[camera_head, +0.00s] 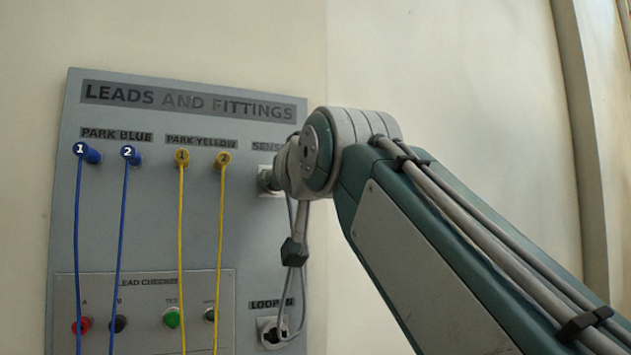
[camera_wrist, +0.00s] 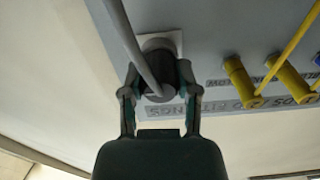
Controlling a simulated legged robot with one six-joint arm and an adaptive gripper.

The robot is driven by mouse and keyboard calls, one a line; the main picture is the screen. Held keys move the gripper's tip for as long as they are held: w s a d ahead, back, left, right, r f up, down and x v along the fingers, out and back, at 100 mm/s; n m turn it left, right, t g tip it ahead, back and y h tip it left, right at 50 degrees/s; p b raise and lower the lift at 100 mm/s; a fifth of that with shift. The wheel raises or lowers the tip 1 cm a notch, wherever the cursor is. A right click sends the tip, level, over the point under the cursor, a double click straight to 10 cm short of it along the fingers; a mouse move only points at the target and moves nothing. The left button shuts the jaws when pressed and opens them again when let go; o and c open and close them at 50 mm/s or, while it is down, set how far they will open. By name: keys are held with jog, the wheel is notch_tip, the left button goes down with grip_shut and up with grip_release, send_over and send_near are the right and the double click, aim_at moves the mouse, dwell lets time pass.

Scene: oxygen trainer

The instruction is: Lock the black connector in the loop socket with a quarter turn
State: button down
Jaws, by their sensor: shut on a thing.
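My gripper (camera_wrist: 159,80) is shut on a dark round connector (camera_wrist: 160,93) with a grey cable, at a pale socket plate (camera_wrist: 148,44) in the wrist view. In the head view this is the upper-right socket, under a partly hidden label starting "SENS"; my wrist covers most of it. The loop socket (camera_head: 265,325), labelled LOOP IN, is low on the panel, well below my gripper. A black connector (camera_head: 272,336) sits at it, with a grey cable running up from it. Whether either connector is locked cannot be told.
Two blue leads (camera_head: 124,200) and two yellow leads (camera_head: 181,220) hang left of my gripper. A lead checker (camera_head: 150,290) with coloured buttons is at the lower left. A dark block (camera_head: 294,252) hangs on grey cable below my wrist. Bare wall is right of the panel.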

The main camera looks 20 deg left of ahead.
jog(key=shift+f, duration=0.1)
jog(key=shift+v, duration=2.4)
